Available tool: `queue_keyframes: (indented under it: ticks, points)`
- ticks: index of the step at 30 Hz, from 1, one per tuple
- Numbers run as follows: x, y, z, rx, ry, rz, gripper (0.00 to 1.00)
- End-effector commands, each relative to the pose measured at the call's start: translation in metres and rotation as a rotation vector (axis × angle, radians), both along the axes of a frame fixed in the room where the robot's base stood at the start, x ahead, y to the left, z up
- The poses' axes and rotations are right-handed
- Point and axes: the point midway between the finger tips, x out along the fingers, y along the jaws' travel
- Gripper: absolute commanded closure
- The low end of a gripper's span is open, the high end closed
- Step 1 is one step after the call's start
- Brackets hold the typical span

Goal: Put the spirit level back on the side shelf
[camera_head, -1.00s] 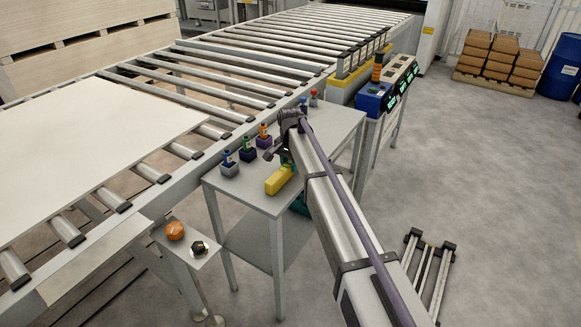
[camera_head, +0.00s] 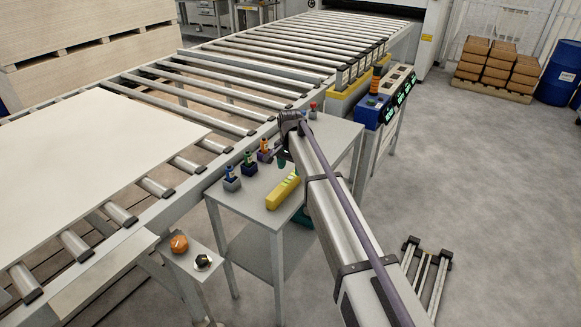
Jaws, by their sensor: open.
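The yellow spirit level (camera_head: 283,190) lies on the grey table top, near its front edge. Its pale green vials show on its upper face. My gripper (camera_head: 282,158) is at the end of my arm, just beyond and above the level. It is open and appears apart from the level, though the arm hides much of it. I cannot tell for certain which surface is the side shelf; the table has a lower shelf (camera_head: 252,248) beneath its top, and no level shows on its visible part.
Small pots with coloured tools (camera_head: 232,183) line the table's conveyor side. A small stand (camera_head: 199,276) with an orange knob (camera_head: 179,243) and a black knob is at lower left. A blue-ended control console (camera_head: 370,112) stands behind the table. Open floor lies to the right.

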Motion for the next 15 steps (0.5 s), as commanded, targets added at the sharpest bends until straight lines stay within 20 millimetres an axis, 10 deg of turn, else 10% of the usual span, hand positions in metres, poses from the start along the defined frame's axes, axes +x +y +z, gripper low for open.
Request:
queue_keyframes:
  ticks: [6, 15]
  points:
    - [0.0, 0.0, 0.063, 0.0, 0.0, 0.0, 0.41]
    - [0.0, 0.0, 0.065, 0.0, 0.0, 0.0, 0.41]
